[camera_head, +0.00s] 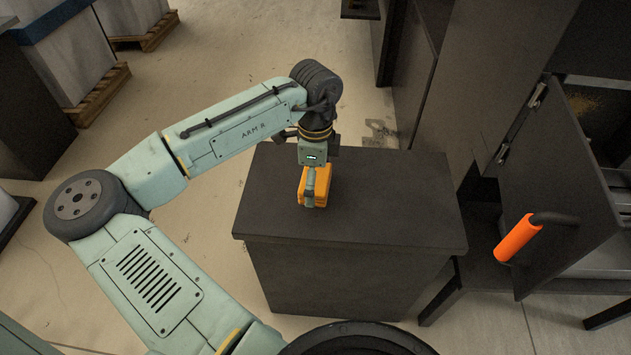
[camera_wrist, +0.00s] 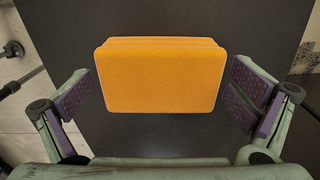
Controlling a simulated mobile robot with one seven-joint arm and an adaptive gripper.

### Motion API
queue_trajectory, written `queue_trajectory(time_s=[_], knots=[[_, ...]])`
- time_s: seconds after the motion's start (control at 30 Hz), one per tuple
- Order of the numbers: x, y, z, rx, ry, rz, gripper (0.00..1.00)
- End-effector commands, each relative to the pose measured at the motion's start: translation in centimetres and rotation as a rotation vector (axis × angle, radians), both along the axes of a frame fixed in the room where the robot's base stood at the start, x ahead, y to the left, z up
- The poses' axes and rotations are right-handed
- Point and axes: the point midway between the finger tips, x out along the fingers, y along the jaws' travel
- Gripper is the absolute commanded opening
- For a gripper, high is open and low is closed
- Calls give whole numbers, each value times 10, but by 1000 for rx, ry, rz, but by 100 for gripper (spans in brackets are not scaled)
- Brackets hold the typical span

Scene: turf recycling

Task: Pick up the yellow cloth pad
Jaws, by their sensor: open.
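The yellow cloth pad (camera_wrist: 160,80) is an orange-yellow block with rounded corners. It lies on the dark grey cabinet top (camera_head: 400,220). In the head view the pad (camera_head: 322,188) is partly hidden by my gripper (camera_head: 309,200), which points down over it. In the wrist view my gripper (camera_wrist: 163,97) is open, with one purple-padded finger to the left of the pad and one to the right. A gap shows between each finger and the pad's sides. Whether the fingertips are level with the pad is hard to tell.
To the right stands a dark cabinet with an open door (camera_head: 565,190) bearing an orange handle (camera_head: 517,240). Wooden pallets with pale boxes (camera_head: 70,70) are at the upper left. The cabinet top around the pad is clear.

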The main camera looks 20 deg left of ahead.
Motion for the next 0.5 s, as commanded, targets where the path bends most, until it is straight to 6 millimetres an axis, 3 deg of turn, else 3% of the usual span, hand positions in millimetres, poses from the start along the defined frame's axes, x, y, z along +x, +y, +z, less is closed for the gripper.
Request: queue_trajectory(time_s=[0.5], knots=[[0, 0, 0, 0, 0, 0, 67]])
